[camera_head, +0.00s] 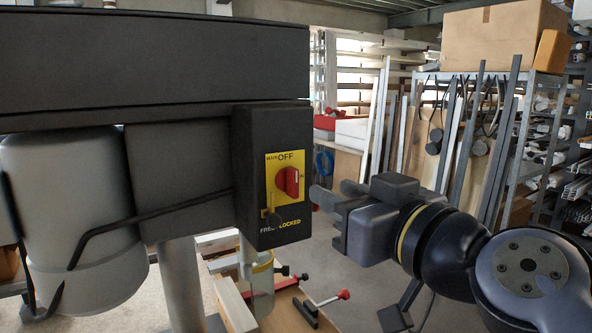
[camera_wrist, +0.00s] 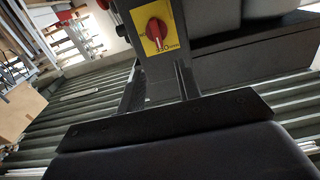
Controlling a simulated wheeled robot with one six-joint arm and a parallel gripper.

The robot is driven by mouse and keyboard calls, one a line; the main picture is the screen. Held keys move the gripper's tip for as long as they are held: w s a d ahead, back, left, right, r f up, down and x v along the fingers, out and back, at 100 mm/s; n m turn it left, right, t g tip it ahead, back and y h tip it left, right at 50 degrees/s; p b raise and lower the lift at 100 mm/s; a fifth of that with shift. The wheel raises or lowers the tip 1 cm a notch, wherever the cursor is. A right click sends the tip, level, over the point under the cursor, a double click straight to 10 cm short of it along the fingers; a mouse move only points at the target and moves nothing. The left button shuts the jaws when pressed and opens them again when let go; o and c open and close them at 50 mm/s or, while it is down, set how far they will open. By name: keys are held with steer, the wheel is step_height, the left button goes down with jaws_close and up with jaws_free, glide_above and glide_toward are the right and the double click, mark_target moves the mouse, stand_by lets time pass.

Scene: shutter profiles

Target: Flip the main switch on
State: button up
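The main switch is a red rotary knob (camera_head: 288,181) on a yellow plate (camera_head: 271,166) with "OFF" printed above it. It is on the front of a dark switch box (camera_head: 252,126). A smaller key-like lock part (camera_head: 270,217) sits below, over the words "FREE" and "LOCKED". The knob also shows in the wrist view (camera_wrist: 156,29), its grip running roughly up and down there. My gripper (camera_head: 330,189) is just right of the box, fingers toward the knob, apart from it. In the wrist view (camera_wrist: 159,66) its two fingers are spread with nothing between them.
A large dark machine housing (camera_head: 150,60) extends left of the switch box, with a grey cylinder (camera_head: 70,200) beneath. A shelf with profiles and a cardboard box (camera_head: 500,35) is behind my arm. Open floor lies between.

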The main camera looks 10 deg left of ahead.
mark_target(297, 174)
steer(key=p+x, duration=0.2)
steer(key=x, duration=0.7)
steer(key=shift+w+a+f, duration=0.1)
steer(key=shift+w+a, duration=0.15)
steer(key=shift+c, duration=0.5)
jaws_close()
